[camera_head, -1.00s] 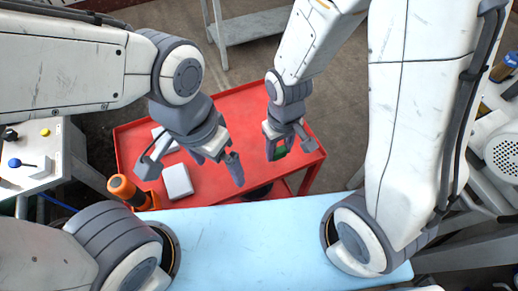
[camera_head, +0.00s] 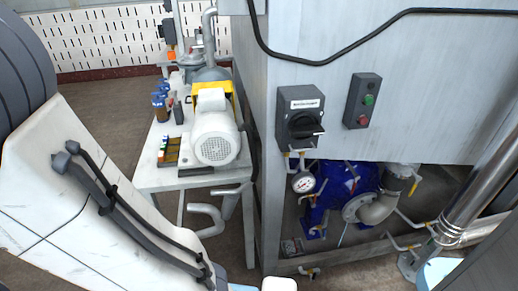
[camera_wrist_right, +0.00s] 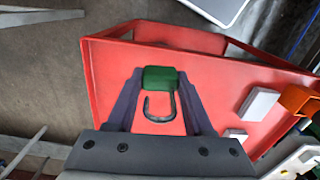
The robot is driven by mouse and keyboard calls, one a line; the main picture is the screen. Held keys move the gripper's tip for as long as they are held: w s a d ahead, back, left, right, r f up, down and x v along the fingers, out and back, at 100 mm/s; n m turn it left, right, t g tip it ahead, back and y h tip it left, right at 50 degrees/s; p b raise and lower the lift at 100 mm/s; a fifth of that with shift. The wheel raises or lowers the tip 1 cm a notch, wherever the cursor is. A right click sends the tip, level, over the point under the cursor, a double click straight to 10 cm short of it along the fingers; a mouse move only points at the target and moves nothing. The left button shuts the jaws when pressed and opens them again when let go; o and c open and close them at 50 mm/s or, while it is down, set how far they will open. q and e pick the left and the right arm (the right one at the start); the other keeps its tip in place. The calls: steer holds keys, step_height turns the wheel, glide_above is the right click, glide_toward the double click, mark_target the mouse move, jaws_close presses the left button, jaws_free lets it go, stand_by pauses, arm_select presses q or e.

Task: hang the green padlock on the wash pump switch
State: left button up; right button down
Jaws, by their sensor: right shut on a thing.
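The green padlock (camera_wrist_right: 160,78) is in the right wrist view, held between the fingertips of my right gripper (camera_wrist_right: 159,82). Its dark hook-shaped shackle (camera_wrist_right: 158,118) points toward the palm and looks open at one end. In the head view, a black rotary switch (camera_head: 302,122) with a pale label sits on the grey machine panel; I cannot read the label clearly, so I cannot confirm it names the wash pump. Its handle lies roughly horizontal. My right gripper and the padlock are outside the head view. My left gripper is in neither current view.
A box with green and red buttons (camera_head: 362,101) is right of the switch. A gauge (camera_head: 303,182) and a blue pump (camera_head: 345,190) are below. A bench with a motor (camera_head: 215,135) stands left. The red cart (camera_wrist_right: 110,75) with white blocks (camera_wrist_right: 258,108) lies beneath my right gripper.

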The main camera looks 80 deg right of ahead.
stand_by(0.3)
steer(key=n, duration=0.3)
steer(key=shift+w+r+n, duration=0.1)
steer(key=shift+n, duration=0.3)
steer(key=w+a+f, duration=0.2)
steer(key=a, duration=0.1)
steer(key=w+a+f, duration=0.2)
steer(key=a, duration=0.1)
steer(key=w+a+f, duration=0.2)
steer(key=a+f, duration=0.1)
steer(key=shift+a, duration=0.4)
steer(key=shift+f, duration=2)
steer(key=shift+f, duration=0.1)
steer(key=shift+c, duration=1.4)
jaws_free()
